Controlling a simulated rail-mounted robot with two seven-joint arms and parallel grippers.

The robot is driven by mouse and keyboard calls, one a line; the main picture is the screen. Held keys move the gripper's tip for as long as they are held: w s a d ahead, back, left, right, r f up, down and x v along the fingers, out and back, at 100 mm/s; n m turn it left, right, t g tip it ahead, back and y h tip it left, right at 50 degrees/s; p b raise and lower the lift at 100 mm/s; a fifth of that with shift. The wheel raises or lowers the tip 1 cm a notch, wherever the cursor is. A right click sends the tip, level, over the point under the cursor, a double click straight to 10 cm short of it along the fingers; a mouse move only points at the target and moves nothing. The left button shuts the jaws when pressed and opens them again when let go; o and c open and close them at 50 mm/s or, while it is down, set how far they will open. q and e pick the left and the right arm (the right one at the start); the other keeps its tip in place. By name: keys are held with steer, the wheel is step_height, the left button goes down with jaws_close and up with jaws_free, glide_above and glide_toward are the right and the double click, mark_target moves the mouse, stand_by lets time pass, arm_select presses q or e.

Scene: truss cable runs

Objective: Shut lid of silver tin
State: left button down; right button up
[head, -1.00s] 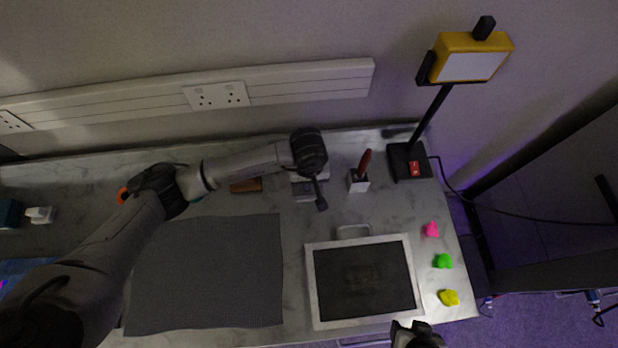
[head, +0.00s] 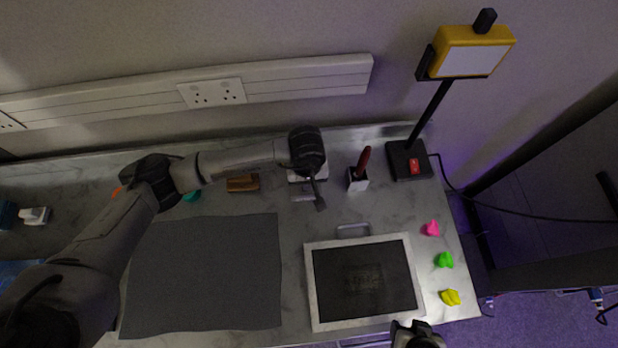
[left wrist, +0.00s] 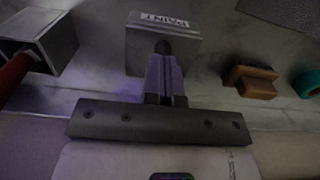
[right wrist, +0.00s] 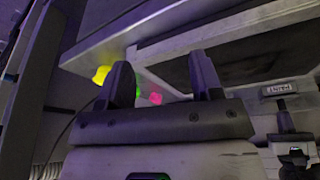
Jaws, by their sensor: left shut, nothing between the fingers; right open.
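The silver tin (head: 302,195) stands at the back middle of the table, partly hidden by my left arm. In the left wrist view the tin (left wrist: 143,52) shows a grey box with an upside-down PAINT label. My left gripper (head: 320,204) is shut and empty, pointing down at the tin. Its dark tip (left wrist: 163,48) overlaps the tin's edge in the left wrist view; I cannot tell whether it touches. Whether the lid is open is unclear. My right gripper (head: 412,328) is open and empty at the front edge; its spread fingers (right wrist: 162,75) show in the right wrist view.
A white-framed dark panel (head: 365,280) and a grey mat (head: 205,275) lie in front. A yellow lamp (head: 470,52) stands at the back right.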

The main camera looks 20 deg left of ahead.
arm_select(q)
step_height(320, 180, up, 4)
steer(key=shift+r+p, duration=0.1)
steer(key=shift+p, duration=0.5)
arm_select(e)
steer(key=shift+v, duration=0.85)
steer(key=shift+w+f+b, duration=0.15)
steer(key=shift+f+b, duration=0.4)
steer(key=shift+b, duration=0.05)
arm_select(q)
step_height(320, 180, up, 10)
steer(key=shift+d+f, duration=0.2)
steer(key=shift+f, duration=0.05)
